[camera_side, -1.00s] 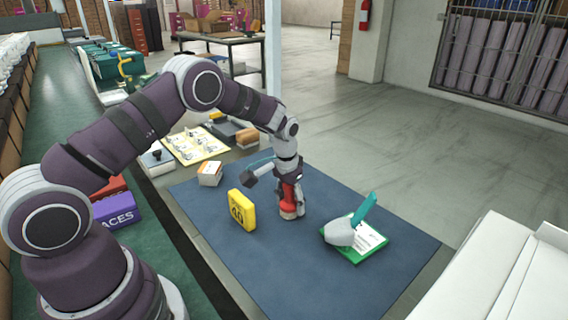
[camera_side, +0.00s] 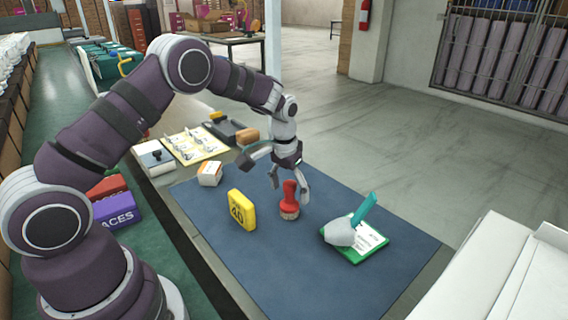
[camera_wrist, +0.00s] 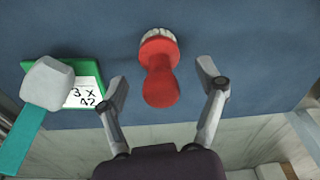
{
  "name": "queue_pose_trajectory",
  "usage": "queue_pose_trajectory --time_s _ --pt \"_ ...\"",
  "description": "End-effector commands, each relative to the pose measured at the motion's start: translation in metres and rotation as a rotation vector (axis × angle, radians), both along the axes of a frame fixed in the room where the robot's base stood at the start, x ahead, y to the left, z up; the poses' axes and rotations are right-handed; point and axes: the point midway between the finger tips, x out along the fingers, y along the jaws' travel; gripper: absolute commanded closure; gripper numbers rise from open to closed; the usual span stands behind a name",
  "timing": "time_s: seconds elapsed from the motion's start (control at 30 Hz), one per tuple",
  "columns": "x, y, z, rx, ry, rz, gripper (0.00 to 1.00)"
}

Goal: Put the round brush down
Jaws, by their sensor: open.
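The round brush (camera_side: 289,201) has a red handle and a pale bristle end. It stands upright, bristles down, on the blue mat (camera_side: 290,270). My gripper (camera_side: 290,186) is above it and open, with its fingers apart from the handle. In the wrist view the brush (camera_wrist: 160,75) lies between and ahead of the two spread fingertips of my gripper (camera_wrist: 162,84), touching neither.
A yellow block marked 40 (camera_side: 242,209) stands left of the brush. A mallet with a grey head (camera_side: 339,232) and teal handle rests on a green-edged card (camera_side: 372,240) to the right. An orange and white box (camera_side: 210,173) is behind left. The front mat is clear.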

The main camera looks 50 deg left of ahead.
Motion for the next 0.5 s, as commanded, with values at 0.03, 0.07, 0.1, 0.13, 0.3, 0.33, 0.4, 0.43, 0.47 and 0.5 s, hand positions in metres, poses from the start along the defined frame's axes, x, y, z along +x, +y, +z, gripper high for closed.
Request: queue_pose_trajectory --time_s 0.03,0.07,0.1,0.13,0.3,0.33,0.4,0.43,0.47,0.5 --pt "0.0 0.0 0.015 0.001 -0.008 0.0 0.29" --pt "-0.001 0.0 0.023 0.001 -0.008 0.0 0.29" --pt "-0.003 -0.001 0.034 0.002 -0.009 0.0 0.29" --pt "-0.003 -0.001 0.042 0.001 -0.008 0.0 0.29" --pt "-0.008 -0.002 0.074 0.001 -0.004 0.0 0.29" --pt "-0.008 -0.002 0.077 0.001 -0.004 0.0 0.29" --pt "-0.01 -0.002 0.084 0.001 -0.005 -0.001 0.29" --pt "-0.011 -0.003 0.087 0.001 -0.008 -0.003 0.29" --pt "-0.013 -0.004 0.093 0.002 -0.015 -0.005 0.29" --pt "-0.018 -0.007 0.101 0.003 -0.028 -0.012 0.29"
